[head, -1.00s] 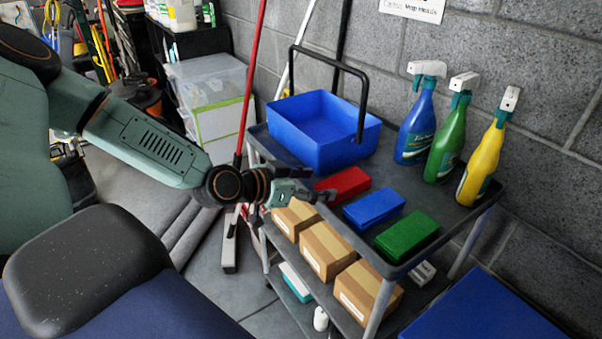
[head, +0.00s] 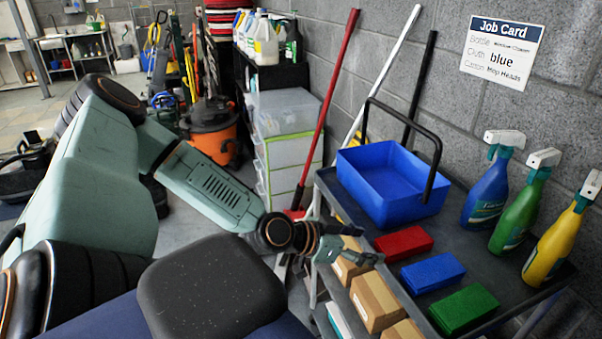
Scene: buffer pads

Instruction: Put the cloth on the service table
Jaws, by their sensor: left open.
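Three folded cloths lie in a row on the grey cart's top (head: 382,222): a red cloth (head: 403,243), a blue cloth (head: 433,272) and a green cloth (head: 463,309). A job card (head: 503,52) on the wall reads "blue" for cloth. My left gripper (head: 368,244) is open and empty at the cart's left edge, just left of the red cloth and apart from the blue one. My right gripper is out of view. I cannot tell which surface is the service table.
A blue bucket (head: 390,190) with a black handle stands at the cart's back. Blue, green and yellow spray bottles (head: 519,209) stand along its right side. Cartons (head: 376,302) sit on the shelf below. A red pole (head: 328,110) and an orange vacuum (head: 211,132) stand behind.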

